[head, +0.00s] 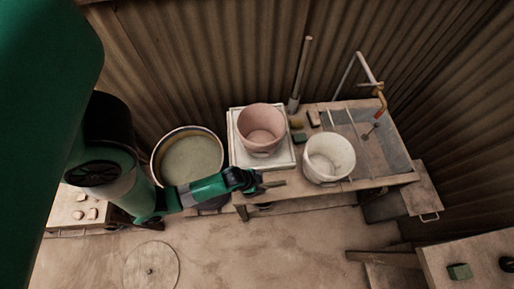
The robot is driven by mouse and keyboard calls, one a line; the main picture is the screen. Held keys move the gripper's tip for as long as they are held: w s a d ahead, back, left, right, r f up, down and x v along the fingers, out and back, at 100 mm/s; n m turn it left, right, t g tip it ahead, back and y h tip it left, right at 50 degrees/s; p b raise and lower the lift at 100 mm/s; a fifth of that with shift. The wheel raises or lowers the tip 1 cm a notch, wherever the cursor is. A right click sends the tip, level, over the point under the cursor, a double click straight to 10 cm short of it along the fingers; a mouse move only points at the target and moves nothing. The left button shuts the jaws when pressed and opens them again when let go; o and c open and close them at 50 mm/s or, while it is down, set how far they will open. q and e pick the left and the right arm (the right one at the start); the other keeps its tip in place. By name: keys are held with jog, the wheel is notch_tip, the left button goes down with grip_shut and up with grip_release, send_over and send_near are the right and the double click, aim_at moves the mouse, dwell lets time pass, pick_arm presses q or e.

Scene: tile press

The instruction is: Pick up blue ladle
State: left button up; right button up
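I cannot make out a blue ladle in the head view. My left gripper (272,184) reaches in from the left, in front of the table's near edge and below the pink bucket (263,138). Its dark fingers are small, and I cannot tell whether they are open or shut. No held object can be made out. My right gripper is not in view.
A large round tub (158,158) of greenish liquid stands left of the table. The pink bucket sits on a white square tray (235,150). A white bucket (329,157) stands to its right, beside a sink (385,143) with a red-handled tap (379,103).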

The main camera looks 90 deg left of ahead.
aim_at(266, 184)
pick_arm(q)
jog(key=b+x, duration=0.1)
jog(key=x, duration=0.1)
jog(key=b+x, duration=0.1)
jog(key=x, duration=0.1)
jog(key=b+x, duration=0.2)
jog(key=shift+s+f, duration=0.3)
jog(key=shift+w+f, duration=0.1)
jog(key=shift+f, duration=0.05)
jog(key=b+x, duration=0.1)
jog(key=x, duration=0.1)
jog(key=b+x, duration=0.1)
jog(key=x, duration=0.2)
jog(key=shift+d+f, duration=0.2)
grip_shut()
dwell(0.8)
